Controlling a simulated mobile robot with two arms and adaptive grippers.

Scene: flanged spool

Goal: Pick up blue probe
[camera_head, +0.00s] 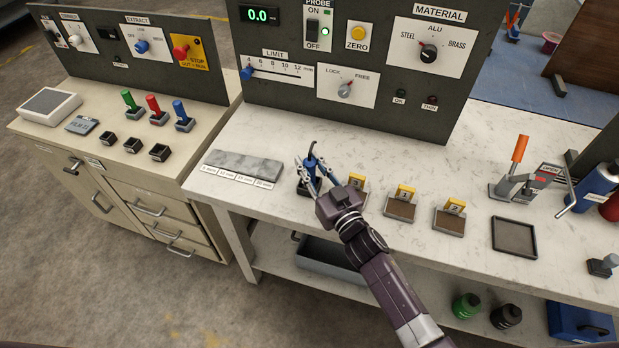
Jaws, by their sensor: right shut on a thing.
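The blue probe (311,161) stands upright in a small dark holder (304,188) near the front edge of the white worktop. My right gripper (309,171) reaches in from the lower right, with its fingers around the probe, and is shut on it. A dark cable rises from the probe's top. The probe's lower part is partly hidden by the fingers and the holder. My left gripper is not in view.
A stepped grey gauge block (243,167) lies left of the probe. Yellow-tagged blocks (401,204) stand to the right, then an empty dark tray (514,238) and an orange-handled clamp (519,150). The upright control panel (365,60) stands behind.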

